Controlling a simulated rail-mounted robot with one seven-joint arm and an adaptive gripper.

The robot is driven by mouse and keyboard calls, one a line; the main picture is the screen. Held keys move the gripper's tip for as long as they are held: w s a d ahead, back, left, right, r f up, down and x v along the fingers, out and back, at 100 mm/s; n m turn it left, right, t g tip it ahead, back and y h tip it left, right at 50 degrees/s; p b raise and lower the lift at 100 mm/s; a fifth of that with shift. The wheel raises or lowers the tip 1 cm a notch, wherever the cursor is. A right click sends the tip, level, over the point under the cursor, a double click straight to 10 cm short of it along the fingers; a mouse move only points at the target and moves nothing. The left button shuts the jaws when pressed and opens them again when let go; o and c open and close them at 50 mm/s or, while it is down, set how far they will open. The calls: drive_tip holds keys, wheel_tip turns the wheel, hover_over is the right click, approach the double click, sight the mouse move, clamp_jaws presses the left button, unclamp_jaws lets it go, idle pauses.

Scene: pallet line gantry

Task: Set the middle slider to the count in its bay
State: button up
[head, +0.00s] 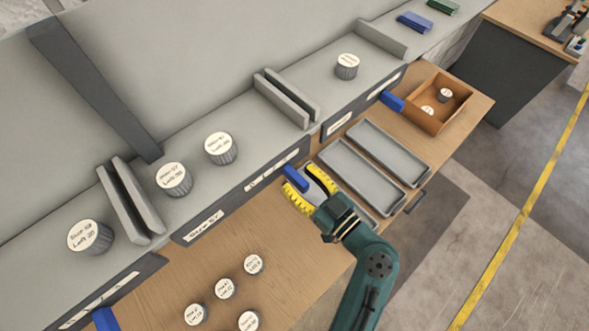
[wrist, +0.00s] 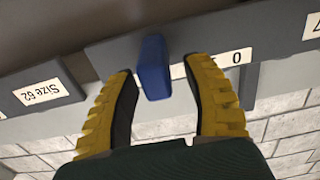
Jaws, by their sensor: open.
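The middle bay holds two grey lidded tubs, one (head: 173,180) near the left divider and one (head: 221,149) to its right. The middle slider (head: 295,177) is a blue block at the right end of that bay's front rail. It also shows in the wrist view (wrist: 154,68), where a white label with a "0" (wrist: 236,57) lies to its right; part of the label is hidden. My gripper (head: 304,181) is open, its yellow fingers (wrist: 160,72) on either side of the slider, with visible gaps to it.
The left bay holds one tub (head: 90,238) and the right bay one tub (head: 347,66). Other blue sliders stand at left (head: 104,320) and right (head: 392,101). Several tubs (head: 225,288) stand on the wooden bench. Grey trays (head: 393,150) and a wooden box (head: 458,116) lie right.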

drive_tip(key=shift+x, duration=1.05)
drive_tip(key=shift+s+d, duration=0.1)
clamp_jaws()
